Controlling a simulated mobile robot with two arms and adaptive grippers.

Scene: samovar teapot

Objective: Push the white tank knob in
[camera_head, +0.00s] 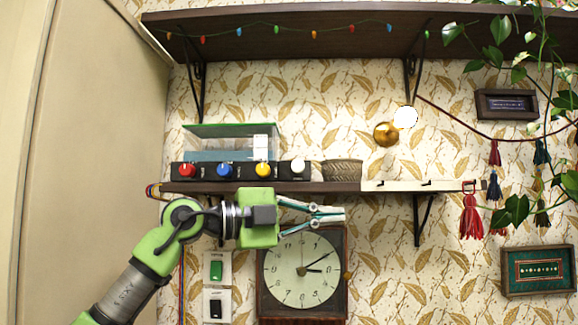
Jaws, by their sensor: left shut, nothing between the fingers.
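The white tank knob (298,166) is at the right end of a row of knobs on the front of a dark tank base on the lower shelf. My left gripper (341,214) is shut and empty. How far the knob stands out from the panel is too small to tell. My right gripper is not in view.
Red (187,170), blue (225,171) and yellow (262,169) knobs sit left of the white one. A woven basket (342,170) stands right of the tank (215,142). The lower shelf (335,187) lies above my gripper; a clock (302,270) hangs below.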

